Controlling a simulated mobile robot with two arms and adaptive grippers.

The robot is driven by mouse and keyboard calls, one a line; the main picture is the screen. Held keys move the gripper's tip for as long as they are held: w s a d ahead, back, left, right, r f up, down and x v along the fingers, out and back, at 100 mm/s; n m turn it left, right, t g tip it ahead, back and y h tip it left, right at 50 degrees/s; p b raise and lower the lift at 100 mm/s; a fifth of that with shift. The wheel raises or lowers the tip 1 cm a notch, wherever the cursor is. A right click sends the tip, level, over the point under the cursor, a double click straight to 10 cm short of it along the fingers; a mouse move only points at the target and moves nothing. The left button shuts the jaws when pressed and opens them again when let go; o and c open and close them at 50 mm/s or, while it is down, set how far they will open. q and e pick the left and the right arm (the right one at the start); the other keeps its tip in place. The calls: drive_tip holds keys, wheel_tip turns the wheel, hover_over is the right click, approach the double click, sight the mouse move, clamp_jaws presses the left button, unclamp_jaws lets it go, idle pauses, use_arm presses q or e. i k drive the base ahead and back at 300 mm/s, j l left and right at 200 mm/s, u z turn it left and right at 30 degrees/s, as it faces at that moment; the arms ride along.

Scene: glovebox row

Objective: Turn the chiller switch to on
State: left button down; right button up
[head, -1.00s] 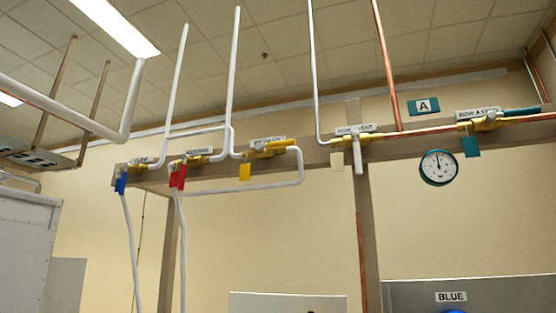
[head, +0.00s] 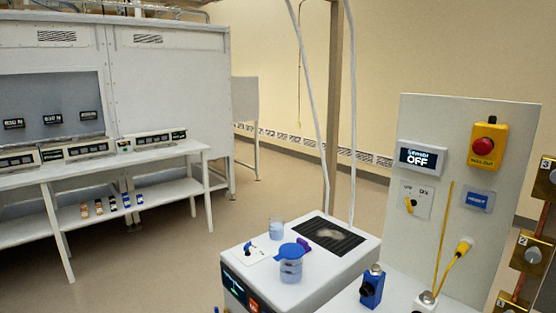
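A white upright panel (head: 480,130) stands at the right. It carries a display (head: 421,157) whose large word reads OFF; the smaller word above is too blurred to read. Below it is a small plate with a yellow-handled rotary switch (head: 409,204), its handle pointing down and slightly tilted. A white box unit (head: 335,268) stands left of the panel, with a dark grille and a small plate with a dark blue knob (head: 248,247) on top. I cannot tell from the labels which switch is the chiller's. Neither gripper is in view.
A red emergency button on a yellow box (head: 487,146) and a blue label plate (head: 477,200) share the panel. A white bench (head: 110,162) is at left. Open floor lies between.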

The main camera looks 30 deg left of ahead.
sight(248, 243)
drive_tip(key=u, duration=1.25)
